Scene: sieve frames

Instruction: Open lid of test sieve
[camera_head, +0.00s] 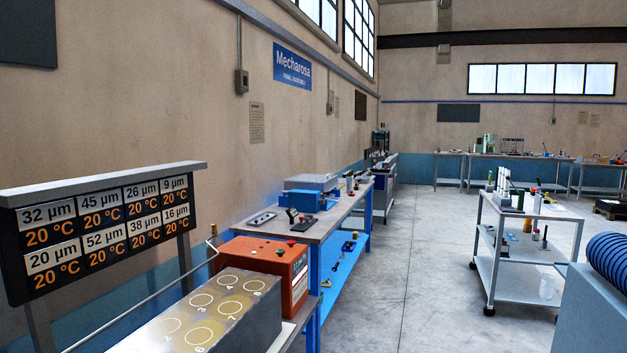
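I cannot make out a test sieve or its lid for certain in the head view. The near bench at lower left holds a grey block with numbered circles on its top (262,291) and an orange-red box (268,258) with small knobs on top. No sieve lies on the circles that show. A blue ribbed round thing (610,258) is cut off by the right edge; I cannot tell what it is. Neither of my grippers is in view.
A display board (100,228) with micron sizes and temperatures stands at left. A blue-legged bench (315,232) with equipment runs along the left wall. A white wheeled cart (495,265) with small items stands at right. The floor (415,270) between them is clear.

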